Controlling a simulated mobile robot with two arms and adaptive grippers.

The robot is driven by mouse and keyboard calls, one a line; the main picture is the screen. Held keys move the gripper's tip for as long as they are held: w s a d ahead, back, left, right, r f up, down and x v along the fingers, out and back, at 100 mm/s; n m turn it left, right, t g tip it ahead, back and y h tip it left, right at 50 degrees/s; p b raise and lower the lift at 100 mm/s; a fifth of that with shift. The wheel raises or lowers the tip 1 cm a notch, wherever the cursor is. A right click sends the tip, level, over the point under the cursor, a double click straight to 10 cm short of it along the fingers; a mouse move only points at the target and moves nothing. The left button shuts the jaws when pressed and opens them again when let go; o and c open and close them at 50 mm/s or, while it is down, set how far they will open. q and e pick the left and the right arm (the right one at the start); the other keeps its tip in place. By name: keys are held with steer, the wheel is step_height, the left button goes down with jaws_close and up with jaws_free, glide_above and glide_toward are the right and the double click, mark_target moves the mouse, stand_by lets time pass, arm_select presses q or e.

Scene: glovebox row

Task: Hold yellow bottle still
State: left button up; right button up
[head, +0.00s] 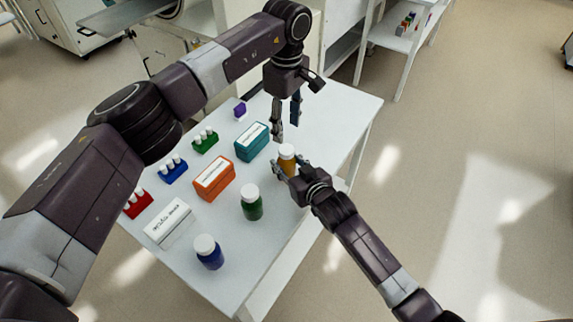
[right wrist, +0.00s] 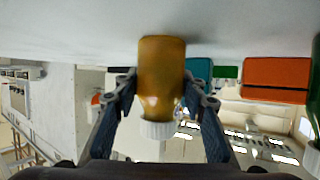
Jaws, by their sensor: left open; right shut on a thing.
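The yellow bottle (head: 287,160) with a white cap stands upright on the white table, near its right edge. My right gripper (head: 287,172) is shut on it from the front right. In the right wrist view the yellow bottle (right wrist: 161,80) sits between the two fingers of my right gripper (right wrist: 162,95), and this view is upside down. My left gripper (head: 286,118) is open and empty, pointing down above the table just behind the bottle. It appears apart from the bottle cap.
On the white table (head: 345,110) stand a green bottle (head: 251,204), a blue bottle (head: 209,254), teal (head: 252,142), orange (head: 214,180) and white (head: 168,223) boxes. Small racks with white-capped vials line the left side. A purple item (head: 240,110) is at the back.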

mark_target(286, 149)
arm_select(q)
steer(key=m, duration=0.4)
arm_select(e)
jaws_close()
arm_select(q)
steer(key=m, duration=0.4)
steer(key=shift+f+m, duration=0.1)
steer(key=shift+m, duration=0.3)
steer(key=shift+f, duration=3.9)
steer(key=shift+c, duration=0.7)
